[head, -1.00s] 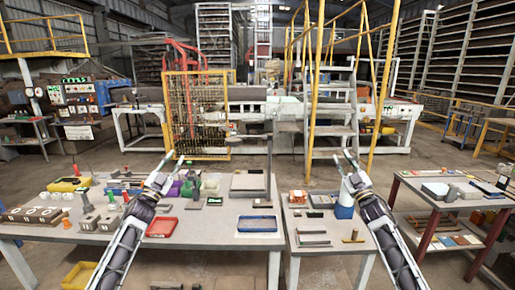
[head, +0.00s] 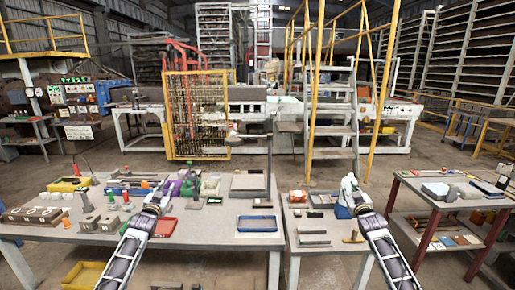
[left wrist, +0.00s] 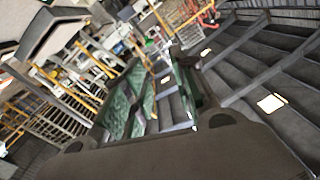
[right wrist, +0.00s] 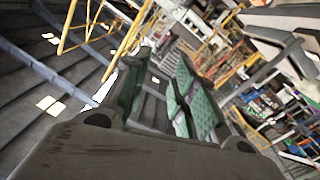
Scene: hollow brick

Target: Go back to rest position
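My left gripper (head: 164,189) is raised over the left table, with its fingers pointing up and away. In the left wrist view its green finger pads (left wrist: 158,92) stand apart with nothing between them. My right gripper (head: 350,184) is raised over the smaller middle table, in front of a blue container (head: 342,211). In the right wrist view its green pads (right wrist: 158,92) are also apart and empty. Both wrist cameras look toward the roof and the far hall.
The left table (head: 205,230) holds a red tray (head: 166,227), a blue tray (head: 257,223) and several small items. The middle table (head: 325,229) holds small boxes and tools. A red-legged side table (head: 436,206) stands at right. A yellow bin (head: 84,274) is at lower left.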

